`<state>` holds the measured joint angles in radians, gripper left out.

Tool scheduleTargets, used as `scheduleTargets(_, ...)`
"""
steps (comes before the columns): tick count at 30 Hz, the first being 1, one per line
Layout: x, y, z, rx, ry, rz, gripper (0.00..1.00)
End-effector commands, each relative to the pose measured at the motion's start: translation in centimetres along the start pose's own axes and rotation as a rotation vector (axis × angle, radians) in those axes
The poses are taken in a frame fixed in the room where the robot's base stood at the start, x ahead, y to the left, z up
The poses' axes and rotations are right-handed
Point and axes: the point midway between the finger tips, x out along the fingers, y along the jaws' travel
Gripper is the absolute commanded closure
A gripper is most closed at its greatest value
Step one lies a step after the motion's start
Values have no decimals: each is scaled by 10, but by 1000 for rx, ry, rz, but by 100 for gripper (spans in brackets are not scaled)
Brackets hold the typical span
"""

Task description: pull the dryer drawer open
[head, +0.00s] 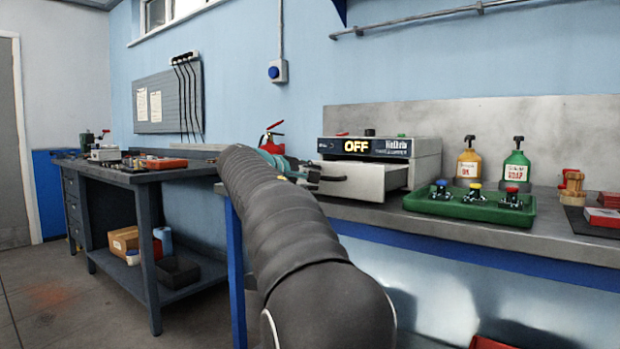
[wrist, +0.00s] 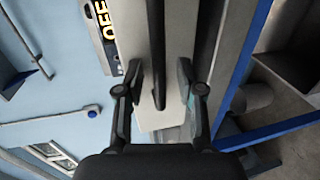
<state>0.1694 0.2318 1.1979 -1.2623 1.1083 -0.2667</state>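The dryer (head: 425,160) is a pale box on the bench with a dark panel reading OFF. Its white drawer (head: 362,184) stands partly out from the body, with a dark bar handle (head: 331,178) on its front. My gripper (head: 306,173) is at the handle's left end in the head view, partly hidden by my arm. In the wrist view my gripper (wrist: 160,82) is open, its two fingers apart. The dark handle (wrist: 158,50) runs between them with a gap on each side. The drawer's interior is not visible.
A green tray (head: 460,208) with several small knobbed fixtures sits right of the drawer. A yellow bottle (head: 468,163) and a green bottle (head: 516,167) stand behind it. A red extinguisher (head: 271,140) is behind my gripper. Floor in front of the left workbench (head: 150,178) is clear.

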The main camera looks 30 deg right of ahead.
Motion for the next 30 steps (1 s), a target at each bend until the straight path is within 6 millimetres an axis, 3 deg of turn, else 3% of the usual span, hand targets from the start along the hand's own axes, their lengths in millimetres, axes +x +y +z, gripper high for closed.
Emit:
scheduleTargets(8, -7, 0, 0, 0, 1, 0, 63)
scheduleTargets(24, -101, 0, -1, 0, 4, 0, 63)
scheduleTargets(30, -118, 0, -1, -1, 2, 0, 63)
